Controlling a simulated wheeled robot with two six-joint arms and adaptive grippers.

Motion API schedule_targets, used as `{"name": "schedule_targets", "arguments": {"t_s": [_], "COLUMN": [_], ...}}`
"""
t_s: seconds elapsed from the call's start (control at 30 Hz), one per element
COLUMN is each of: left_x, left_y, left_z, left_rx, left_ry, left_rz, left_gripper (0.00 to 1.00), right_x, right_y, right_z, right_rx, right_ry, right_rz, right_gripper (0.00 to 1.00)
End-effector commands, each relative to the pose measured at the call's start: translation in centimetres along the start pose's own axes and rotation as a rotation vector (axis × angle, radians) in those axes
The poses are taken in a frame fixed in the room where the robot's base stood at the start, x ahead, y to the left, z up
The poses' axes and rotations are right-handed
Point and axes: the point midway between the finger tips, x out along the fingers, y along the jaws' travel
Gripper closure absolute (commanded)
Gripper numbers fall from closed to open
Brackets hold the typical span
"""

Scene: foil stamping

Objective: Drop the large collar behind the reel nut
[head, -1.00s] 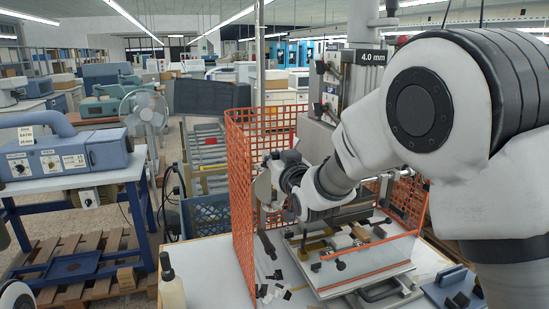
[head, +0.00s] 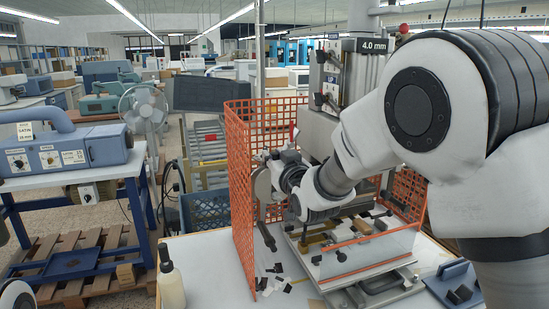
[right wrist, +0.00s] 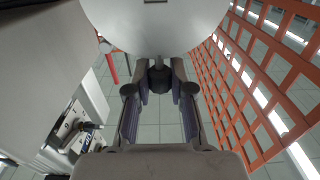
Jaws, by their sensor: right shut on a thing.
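My right gripper (right wrist: 160,88) is shut on a dark round part (right wrist: 158,76) with a short stub, seen between its fingertips in the right wrist view. I cannot tell if this part is the large collar or the reel nut. A large pale disc (right wrist: 155,28), which looks like the reel, lies just beyond the fingertips. In the head view my right gripper (head: 275,174) is by the pale disc (head: 262,187), and my own wrist hides much of that spot. No other collar or nut can be made out.
An orange mesh guard (head: 240,200) stands close on the left of my right gripper. The stamping press (head: 338,85) is behind my arm. A bottle (head: 171,284) and small dark and white bits (head: 275,284) are on the white table (head: 215,265).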

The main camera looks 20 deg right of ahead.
Motion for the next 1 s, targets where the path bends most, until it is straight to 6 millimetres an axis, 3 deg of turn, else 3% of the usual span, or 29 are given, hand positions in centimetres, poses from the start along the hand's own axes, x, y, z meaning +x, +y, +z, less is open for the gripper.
{"name": "schedule_targets", "arguments": {"t_s": [0.87,0.9,0.97,1.0], "left_x": [2.0,1.9,1.9,1.9], "left_y": [0.0,0.0,0.0,0.0], "left_z": [0.0,0.0,0.0,0.0], "left_rx": [0.000,0.000,0.000,0.000], "left_ry": [0.000,0.000,0.000,0.000], "left_rz": [0.000,0.000,0.000,0.000], "left_gripper": [0.31,0.31,0.31,0.31], "right_x": [0.0,0.0,0.0,0.0], "right_y": [0.0,0.0,0.0,0.0], "right_z": [2.3,2.2,2.1,2.1], "right_rx": [0.000,0.000,0.000,0.000], "right_ry": [0.001,0.001,0.001,0.001], "right_rz": [0.000,0.000,0.000,0.000], "right_gripper": [1.00,0.68,0.49,0.49]}}
